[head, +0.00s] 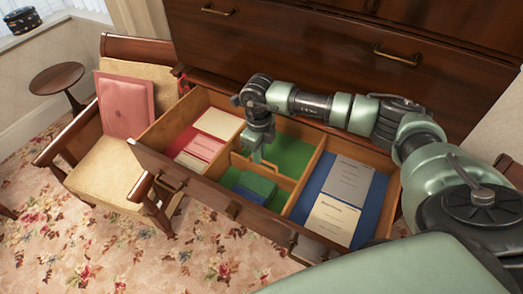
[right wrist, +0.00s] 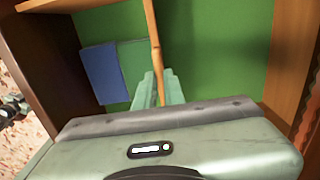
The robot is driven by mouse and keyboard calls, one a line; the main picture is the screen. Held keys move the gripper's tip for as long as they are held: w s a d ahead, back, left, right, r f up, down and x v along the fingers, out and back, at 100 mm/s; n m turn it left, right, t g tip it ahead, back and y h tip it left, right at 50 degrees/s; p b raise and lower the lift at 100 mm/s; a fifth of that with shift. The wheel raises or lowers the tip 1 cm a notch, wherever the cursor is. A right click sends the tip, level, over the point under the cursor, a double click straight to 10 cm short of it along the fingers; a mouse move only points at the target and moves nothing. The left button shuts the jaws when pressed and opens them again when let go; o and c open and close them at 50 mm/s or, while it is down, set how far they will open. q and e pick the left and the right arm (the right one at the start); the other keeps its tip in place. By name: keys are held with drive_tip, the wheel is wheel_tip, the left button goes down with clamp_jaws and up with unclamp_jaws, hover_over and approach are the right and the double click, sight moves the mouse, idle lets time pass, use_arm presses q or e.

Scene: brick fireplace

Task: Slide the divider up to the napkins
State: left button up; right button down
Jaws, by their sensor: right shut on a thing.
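The divider (head: 279,178) is a thin wooden strip standing across the green-lined middle compartment of the open drawer. It also shows in the right wrist view (right wrist: 154,42). My right gripper (head: 257,156) is shut on the divider from above; its pale green fingers straddle the wood in the right wrist view (right wrist: 159,90). The napkins (head: 254,187), folded dark green and blue, lie flat on the front side of the divider. In the right wrist view the blue one (right wrist: 101,72) is farther from the divider than the green one (right wrist: 134,62). Any gap to the divider looks small. My left gripper is out of view.
The left, red-lined compartment holds cream and pink cards (head: 203,147). The right, blue-lined compartment holds grey and cream booklets (head: 334,220). Green floor behind the divider is bare. An armchair (head: 97,180) with a pink cushion stands left of the drawer.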

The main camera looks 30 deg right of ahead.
drive_tip(key=shift+s+a, duration=0.15)
drive_tip(key=c, duration=1.5)
unclamp_jaws()
drive_tip(key=shift+a, duration=0.1)
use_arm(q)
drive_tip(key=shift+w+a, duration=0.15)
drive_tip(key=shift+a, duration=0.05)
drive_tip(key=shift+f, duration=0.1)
